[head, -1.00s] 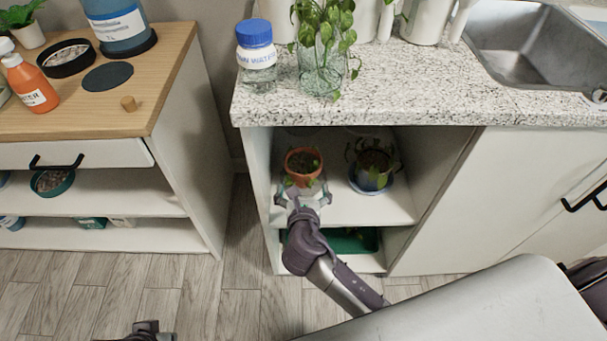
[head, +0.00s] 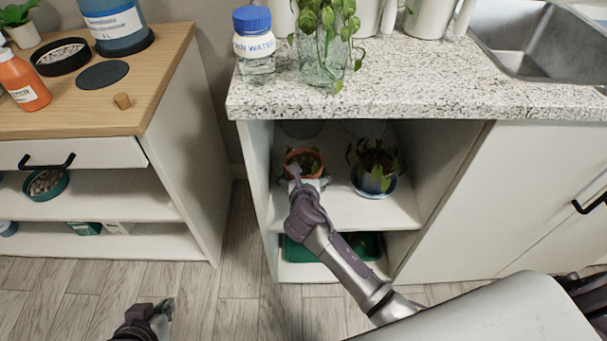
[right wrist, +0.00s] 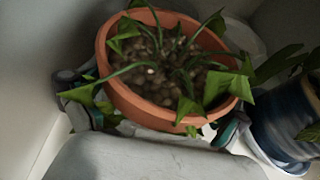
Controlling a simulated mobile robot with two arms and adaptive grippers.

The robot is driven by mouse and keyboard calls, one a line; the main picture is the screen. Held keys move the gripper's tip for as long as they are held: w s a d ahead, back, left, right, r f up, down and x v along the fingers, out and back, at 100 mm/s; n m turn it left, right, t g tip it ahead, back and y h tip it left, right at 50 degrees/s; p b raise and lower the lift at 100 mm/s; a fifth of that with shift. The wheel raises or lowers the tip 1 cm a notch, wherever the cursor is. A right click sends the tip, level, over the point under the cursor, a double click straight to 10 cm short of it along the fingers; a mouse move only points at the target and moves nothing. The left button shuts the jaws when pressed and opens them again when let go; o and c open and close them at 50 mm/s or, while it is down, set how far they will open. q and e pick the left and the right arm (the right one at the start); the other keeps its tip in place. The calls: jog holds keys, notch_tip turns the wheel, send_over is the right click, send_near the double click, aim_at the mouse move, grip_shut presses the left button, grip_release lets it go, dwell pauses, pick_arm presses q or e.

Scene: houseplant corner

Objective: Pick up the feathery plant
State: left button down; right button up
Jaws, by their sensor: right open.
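A terracotta pot (head: 304,157) with a plant of thin arching stems and drooping pointed leaves stands on the upper shelf of the open cabinet. A dark blue pot (head: 374,180) with a leafy plant stands to its right on a saucer. I cannot tell for certain which is the feathery plant. My right gripper (head: 308,182) is at the front of the terracotta pot. In the right wrist view its open fingers (right wrist: 152,112) sit either side of the terracotta pot (right wrist: 125,75); contact is unclear. My left gripper (head: 150,318) is low at the left, above the floor.
The cabinet's side wall (head: 258,170) is close left of the terracotta pot, and the granite counter (head: 420,90) overhangs it. A green tray (head: 365,246) lies on the lower shelf. A wooden-topped cabinet (head: 120,120) stands left across a floor gap.

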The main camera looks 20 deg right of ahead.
jog(key=c, duration=1.3)
jog(key=shift+w+r, duration=0.1)
jog(key=shift+c, duration=0.5)
